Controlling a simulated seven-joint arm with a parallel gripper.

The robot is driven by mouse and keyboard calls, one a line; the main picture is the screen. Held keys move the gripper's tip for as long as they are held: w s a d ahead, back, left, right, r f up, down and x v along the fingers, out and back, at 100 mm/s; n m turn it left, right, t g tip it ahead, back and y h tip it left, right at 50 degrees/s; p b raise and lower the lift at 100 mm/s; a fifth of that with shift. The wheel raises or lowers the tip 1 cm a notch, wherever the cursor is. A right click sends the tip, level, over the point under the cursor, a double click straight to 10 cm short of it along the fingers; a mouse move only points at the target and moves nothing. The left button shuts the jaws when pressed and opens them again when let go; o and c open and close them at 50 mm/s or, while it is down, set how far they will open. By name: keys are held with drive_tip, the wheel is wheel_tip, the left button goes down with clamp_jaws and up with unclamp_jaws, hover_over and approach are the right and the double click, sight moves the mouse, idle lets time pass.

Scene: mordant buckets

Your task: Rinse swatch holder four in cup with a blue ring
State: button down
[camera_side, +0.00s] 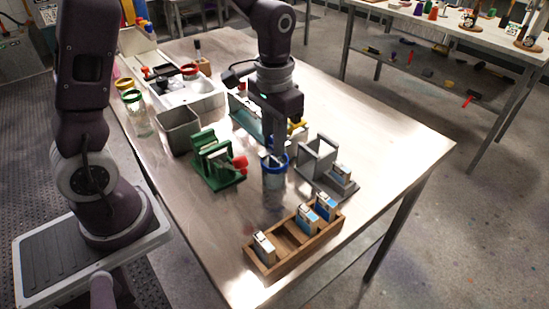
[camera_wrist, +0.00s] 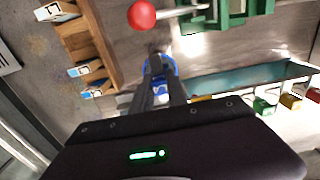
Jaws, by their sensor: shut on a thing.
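The cup with a blue ring (camera_side: 274,178) stands on the metal table between a green rack and a grey rack. Its blue rim also shows in the wrist view (camera_wrist: 172,66), partly behind my fingers. My gripper (camera_side: 276,154) points down right at the cup's mouth. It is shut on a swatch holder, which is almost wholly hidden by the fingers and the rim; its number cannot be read. A wooden tray (camera_side: 282,264) at the front holds three swatch holders: one at the left end (camera_side: 263,246) and two toward the right (camera_side: 307,218) (camera_side: 326,205), with empty slots between.
The green rack (camera_side: 213,166) with a red ball (camera_side: 240,162) is close left of the cup. The grey rack (camera_side: 318,158) with another small holder (camera_side: 341,177) is close right. A teal-sided trough (camera_side: 245,118) and a grey bin (camera_side: 180,131) stand behind. The table's right side is clear.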

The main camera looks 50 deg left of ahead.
drive_tip(key=shift+r, duration=2.25)
idle(0.7)
drive_tip(key=shift+r, duration=1.5)
